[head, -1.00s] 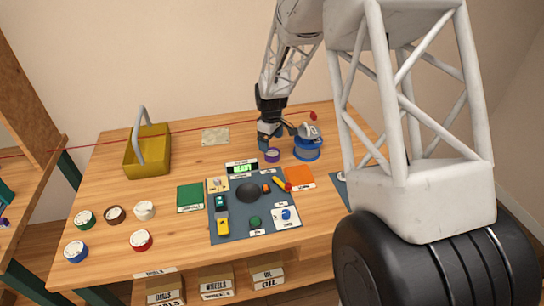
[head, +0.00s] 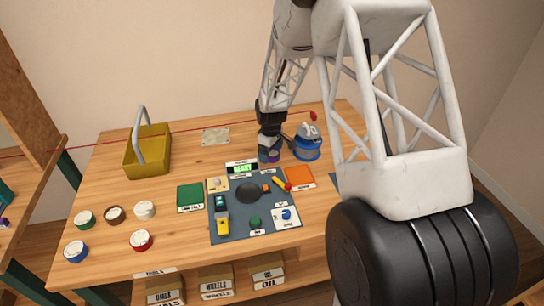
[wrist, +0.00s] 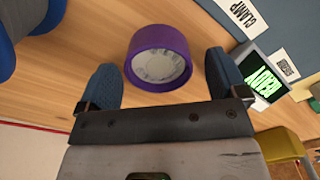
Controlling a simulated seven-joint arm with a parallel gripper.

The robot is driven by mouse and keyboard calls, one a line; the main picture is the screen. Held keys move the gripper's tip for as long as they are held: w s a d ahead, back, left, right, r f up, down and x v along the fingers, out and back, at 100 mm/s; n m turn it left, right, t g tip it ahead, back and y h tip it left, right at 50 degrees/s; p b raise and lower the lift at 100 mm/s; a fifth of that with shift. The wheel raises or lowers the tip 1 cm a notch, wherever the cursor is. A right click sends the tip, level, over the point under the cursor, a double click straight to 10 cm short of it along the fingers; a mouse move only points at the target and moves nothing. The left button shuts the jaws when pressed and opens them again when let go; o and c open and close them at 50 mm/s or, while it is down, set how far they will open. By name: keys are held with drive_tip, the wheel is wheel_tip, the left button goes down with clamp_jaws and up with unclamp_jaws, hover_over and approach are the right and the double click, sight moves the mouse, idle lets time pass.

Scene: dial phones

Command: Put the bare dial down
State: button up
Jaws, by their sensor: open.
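A purple round dial (wrist: 160,50) with a pale grey face shows in the wrist view between my gripper's two blue fingers. A visible gap separates it from each finger. In the head view the purple dial (head: 264,159) is mostly hidden by my gripper (head: 269,155), which is low over the back of the table. My gripper is open around the dial. The dial appears to rest on the bare wood; its underside is hidden. I cannot tell from its look whether it is the bare dial.
A blue stand with a grey top (head: 307,146) stands close on the right. The dark work mat (head: 235,232) and lit green display (head: 242,169) lie in front. A yellow basket (head: 150,155) and several coloured dials (head: 142,240) are on the left. Wood between basket and gripper is mostly clear.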

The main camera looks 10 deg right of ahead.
sight(271, 153)
drive_tip(key=shift+f, duration=0.4)
drive_tip(key=c, duration=1.1)
drive_tip(key=shift+r, duration=0.15)
drive_tip(key=shift+r, duration=4.9)
